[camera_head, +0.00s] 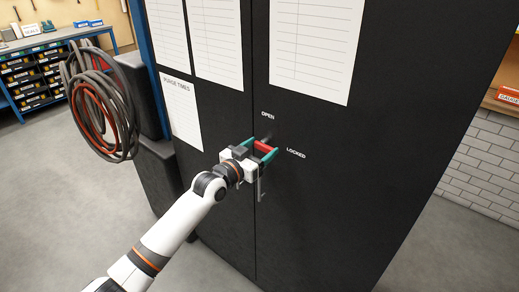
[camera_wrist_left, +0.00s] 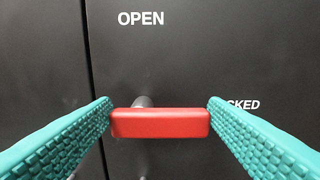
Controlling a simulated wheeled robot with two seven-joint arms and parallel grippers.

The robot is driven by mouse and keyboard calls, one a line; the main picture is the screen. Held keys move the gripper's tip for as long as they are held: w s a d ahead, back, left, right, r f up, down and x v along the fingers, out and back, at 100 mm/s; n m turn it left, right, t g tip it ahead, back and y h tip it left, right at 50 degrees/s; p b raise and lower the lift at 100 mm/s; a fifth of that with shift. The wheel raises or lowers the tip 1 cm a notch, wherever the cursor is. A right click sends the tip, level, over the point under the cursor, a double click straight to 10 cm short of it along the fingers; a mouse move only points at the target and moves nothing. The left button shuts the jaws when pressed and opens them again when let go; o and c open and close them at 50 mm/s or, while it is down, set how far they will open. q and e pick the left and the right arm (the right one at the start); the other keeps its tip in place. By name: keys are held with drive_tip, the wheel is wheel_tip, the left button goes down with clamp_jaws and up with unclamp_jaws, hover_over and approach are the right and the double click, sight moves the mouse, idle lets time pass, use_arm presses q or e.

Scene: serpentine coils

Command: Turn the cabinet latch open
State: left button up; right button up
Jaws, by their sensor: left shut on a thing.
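The cabinet (camera_head: 330,190) is tall and black and fills the middle of the head view. Its latch has a red handle (camera_head: 263,147), which lies level in the left wrist view (camera_wrist_left: 160,123) with a metal post behind it. The word OPEN (camera_wrist_left: 140,18) is above the handle, and LOCKED (camera_head: 296,153) is to its right, partly hidden by a finger in the wrist view. My left gripper (camera_head: 262,150) has its two teal fingers at the two ends of the red handle and is shut on it. My right gripper is not in view.
A metal door pull (camera_head: 261,188) hangs below the latch beside the door seam. Paper sheets (camera_head: 315,45) are on the doors. Coiled hoses (camera_head: 100,100) hang at the left, and a blue bench with bins (camera_head: 35,75) stands behind. The grey floor (camera_head: 50,200) at left is clear.

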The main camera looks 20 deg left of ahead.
use_arm(q)
drive_tip(key=shift+r+n, duration=0.1)
drive_tip(key=shift+n, duration=0.2)
drive_tip(key=n, duration=0.2)
drive_tip(key=n+p, duration=0.1)
drive_tip(key=shift+w+a+r+n, duration=0.1)
drive_tip(key=shift+a+r+n, duration=0.15)
drive_tip(key=shift+n, duration=0.05)
drive_tip(key=n, duration=0.4)
drive_tip(key=shift+w+a+r+n+p, duration=0.1)
drive_tip(key=shift+a+r+n+p, duration=0.1)
drive_tip(key=shift+a+n+p, duration=0.15)
drive_tip(key=shift+w+a+f+n+p, duration=0.1)
drive_tip(key=shift+a+n+p, duration=0.15)
drive_tip(key=shift+n, duration=1.25)
drive_tip(key=shift+w+a+n+p, duration=0.1)
drive_tip(key=shift+a+n+p, duration=0.1)
drive_tip(key=shift+n, duration=1.25)
drive_tip(key=shift+w+a+f+n+p, duration=0.1)
drive_tip(key=shift+a+n+p, duration=0.15)
drive_tip(key=shift+n, duration=1.25)
drive_tip(key=o, duration=1.4)
